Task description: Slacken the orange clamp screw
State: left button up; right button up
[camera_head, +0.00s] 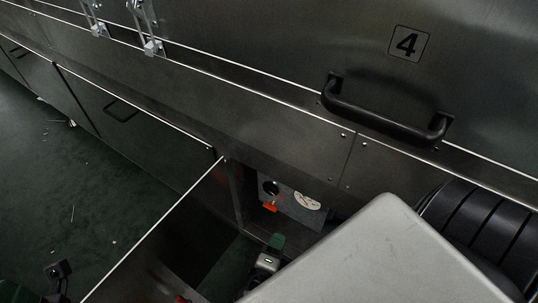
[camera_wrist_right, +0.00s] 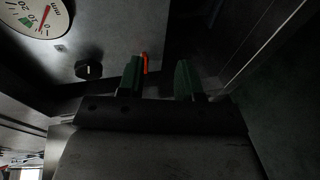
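The orange clamp screw (camera_head: 270,207) shows as a small orange piece low on a grey panel inside an open compartment, below a black knob. In the right wrist view it is a thin upright orange piece (camera_wrist_right: 145,63) close by the tip of the left-hand finger; I cannot tell whether they touch. My right gripper (camera_head: 274,246) is in the compartment opening, in front of and below the screw. Its two green fingers (camera_wrist_right: 160,80) stand apart with nothing held between them. A dark part at the lower left edge may be my left gripper (camera_head: 58,272); its fingers are not clear.
The panel carries a round white gauge (camera_head: 307,201) and a black knob (camera_wrist_right: 88,69). An open door (camera_head: 160,245) stands to the left of the compartment. A black handle (camera_head: 385,115) juts out above, on the panel marked 4. The green floor at left looks mostly free.

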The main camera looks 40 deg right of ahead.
aim_at(270, 207)
jog(key=w+d+n+t+b, duration=0.2)
jog(key=w+d+n+t, duration=0.1)
jog(key=w, duration=0.6)
jog(key=shift+d+t, duration=0.6)
jog(key=shift+t, duration=0.1)
jog(key=shift+r, duration=0.1)
grip_shut()
